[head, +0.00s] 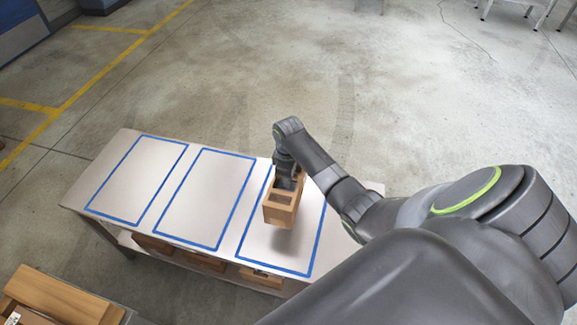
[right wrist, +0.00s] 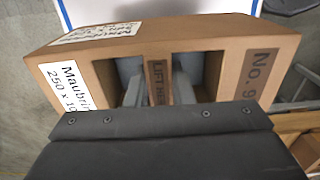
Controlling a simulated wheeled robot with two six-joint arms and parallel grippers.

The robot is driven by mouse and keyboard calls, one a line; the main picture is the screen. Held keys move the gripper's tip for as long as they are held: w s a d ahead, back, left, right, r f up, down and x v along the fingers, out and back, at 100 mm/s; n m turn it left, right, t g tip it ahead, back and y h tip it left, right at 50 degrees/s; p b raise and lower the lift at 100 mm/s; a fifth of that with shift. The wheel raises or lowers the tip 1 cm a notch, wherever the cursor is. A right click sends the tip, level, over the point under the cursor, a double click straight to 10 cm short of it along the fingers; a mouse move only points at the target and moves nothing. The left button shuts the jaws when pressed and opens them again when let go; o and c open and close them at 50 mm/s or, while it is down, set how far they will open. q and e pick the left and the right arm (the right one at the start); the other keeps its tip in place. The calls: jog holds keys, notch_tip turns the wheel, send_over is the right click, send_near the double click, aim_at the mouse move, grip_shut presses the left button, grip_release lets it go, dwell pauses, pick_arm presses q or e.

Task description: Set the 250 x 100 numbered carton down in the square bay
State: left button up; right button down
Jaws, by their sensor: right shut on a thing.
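The brown carton (head: 279,212) hangs in my right gripper (head: 287,182) over the rightmost bay of the pale table. In the right wrist view the carton (right wrist: 210,62) has a white label reading "250 x 10", the rest cut off, and a "No. 9" mark. My right gripper is shut on the bar marked "LIFT HERE" between its two openings. A shadow on the tabletop below shows the carton is off the surface. Three blue-outlined bays show: left (head: 135,180), middle (head: 205,198) and right (head: 257,256). All look longer than wide from here. My left gripper is not in view.
The left and middle bays are empty. Several wooden boxes (head: 205,262) sit on the shelf under the tabletop. A wooden crate (head: 60,296) stands at the lower left, apart from the table. Concrete floor (head: 270,70) is open behind the table.

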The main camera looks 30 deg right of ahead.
jog(key=shift+f+b, duration=3.45)
jog(key=shift+f, duration=2.15)
jog(key=shift+f, duration=0.25)
jog(key=c, duration=1.2)
grip_release()
jog(key=shift+o, duration=0.2)
